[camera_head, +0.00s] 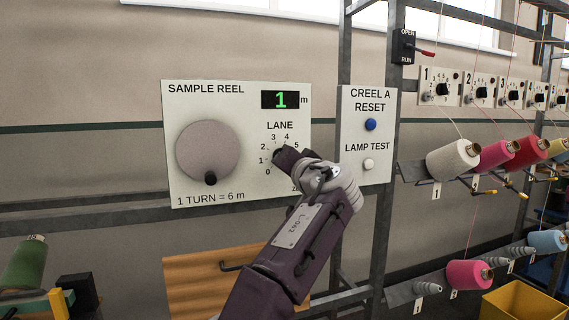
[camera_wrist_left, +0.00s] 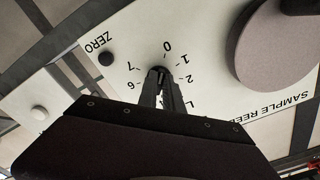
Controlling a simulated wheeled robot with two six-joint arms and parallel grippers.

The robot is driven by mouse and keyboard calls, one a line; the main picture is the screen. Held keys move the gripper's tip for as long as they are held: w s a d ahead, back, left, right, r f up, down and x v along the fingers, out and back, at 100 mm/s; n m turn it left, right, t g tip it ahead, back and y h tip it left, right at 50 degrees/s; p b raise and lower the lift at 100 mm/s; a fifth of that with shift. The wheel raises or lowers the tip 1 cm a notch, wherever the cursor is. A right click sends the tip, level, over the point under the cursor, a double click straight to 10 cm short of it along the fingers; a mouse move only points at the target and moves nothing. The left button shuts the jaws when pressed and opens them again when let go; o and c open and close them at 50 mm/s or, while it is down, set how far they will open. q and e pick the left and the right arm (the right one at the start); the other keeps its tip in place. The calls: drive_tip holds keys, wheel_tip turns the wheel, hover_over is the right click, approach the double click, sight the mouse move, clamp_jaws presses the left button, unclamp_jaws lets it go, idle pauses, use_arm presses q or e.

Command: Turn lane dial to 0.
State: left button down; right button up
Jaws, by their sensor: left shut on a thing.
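The white sample reel panel (camera_head: 240,103) carries a lane dial (camera_wrist_left: 160,70) with numbers around it. My left gripper (camera_head: 285,157) reaches up to the dial from below and is shut on it. In the left wrist view the gripper (camera_wrist_left: 160,76) has its two fingers together at the dial, with 0, 1, 2, 6 and 7 showing around it. The fingers hide most of the dial, and I cannot tell which number its pointer faces. My right gripper is not in view.
On the panel are a large round reel crank (camera_head: 208,150) and a green display (camera_head: 280,99) reading 1. A ZERO button (camera_wrist_left: 105,59) sits near the dial. To the right are a blue reset button (camera_head: 370,125), a white lamp button (camera_head: 368,164) and yarn cones (camera_head: 453,160).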

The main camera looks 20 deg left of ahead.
use_arm(q)
drive_tip(key=shift+f, duration=0.1)
idle(0.3)
drive_tip(key=c, duration=1.5)
unclamp_jaws()
drive_tip(key=b+v, duration=0.2)
drive_tip(key=v, duration=0.7)
drive_tip(key=shift+b, duration=0.35)
